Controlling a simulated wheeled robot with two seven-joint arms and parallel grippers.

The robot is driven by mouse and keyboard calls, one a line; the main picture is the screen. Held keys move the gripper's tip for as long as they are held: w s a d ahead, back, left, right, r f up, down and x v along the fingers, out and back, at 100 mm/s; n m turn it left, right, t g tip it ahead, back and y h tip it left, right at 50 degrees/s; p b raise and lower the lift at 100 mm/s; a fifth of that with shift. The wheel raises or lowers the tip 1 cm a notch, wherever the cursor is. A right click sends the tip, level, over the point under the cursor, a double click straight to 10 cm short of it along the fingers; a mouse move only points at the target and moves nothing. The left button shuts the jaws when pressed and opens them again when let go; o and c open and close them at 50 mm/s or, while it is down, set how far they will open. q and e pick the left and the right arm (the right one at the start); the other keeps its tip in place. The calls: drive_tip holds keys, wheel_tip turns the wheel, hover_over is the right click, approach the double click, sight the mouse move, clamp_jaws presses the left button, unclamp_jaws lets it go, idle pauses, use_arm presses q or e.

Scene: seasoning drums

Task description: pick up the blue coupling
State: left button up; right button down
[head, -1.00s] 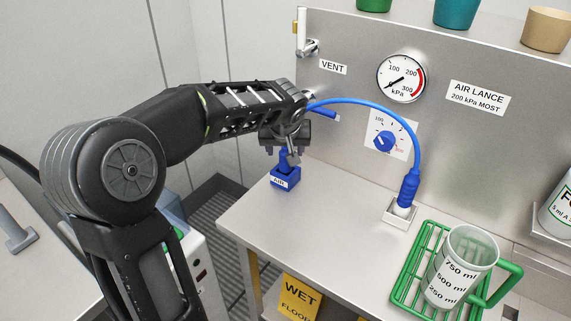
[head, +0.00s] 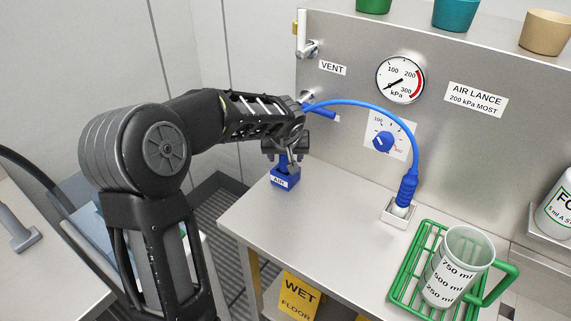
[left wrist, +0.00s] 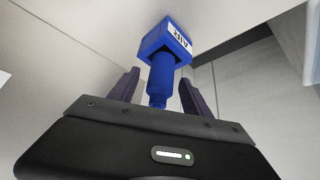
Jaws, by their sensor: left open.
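The blue coupling (head: 282,161) stands upright in a blue holder block (head: 284,180) marked AIR, near the left end of the bench. My left gripper (head: 287,160) is open and lowered over it, partly hiding it in the head view. In the left wrist view the coupling (left wrist: 161,82) lies between the two dark fingers (left wrist: 160,88), with a visible gap on each side. The holder block (left wrist: 166,40) shows beyond it. My right gripper is not in view.
The steel bench (head: 320,215) between is clear.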

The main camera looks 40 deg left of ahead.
use_arm(q)
clamp_jaws()
idle(0.6)
